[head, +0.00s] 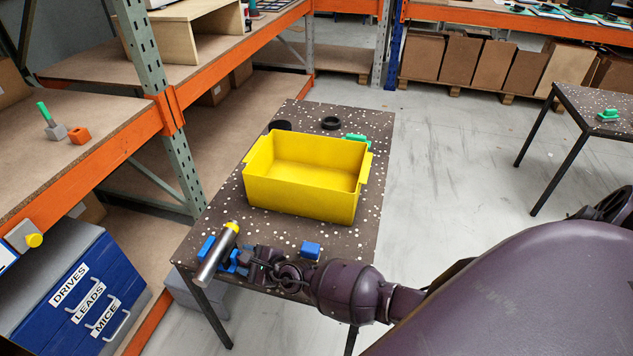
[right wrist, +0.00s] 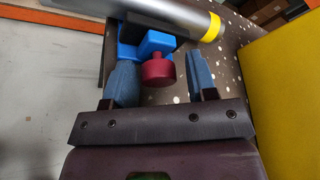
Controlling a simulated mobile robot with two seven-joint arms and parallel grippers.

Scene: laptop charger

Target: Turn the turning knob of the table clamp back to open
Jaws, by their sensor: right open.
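The table clamp (right wrist: 147,42) is blue with a black jaw and has a dark red turning knob (right wrist: 158,71) facing my right gripper (right wrist: 162,76). The gripper is open, with one blue finger on each side of the knob. A gap shows on both sides, wider on the right. In the head view the blue clamp (head: 206,247) is at the near left corner of the speckled table (head: 365,215), and my right gripper (head: 248,264) is beside it; the knob is hidden there. A metal cylinder with a yellow band (head: 217,255) lies across the clamp. My left gripper is not in view.
A yellow bin (head: 310,200) fills the table's middle. A small blue block (head: 310,250) lies near the front edge. Black rings (head: 331,123) and a green item (head: 357,139) are behind the bin. Orange-framed shelving (head: 170,110) runs close along the left.

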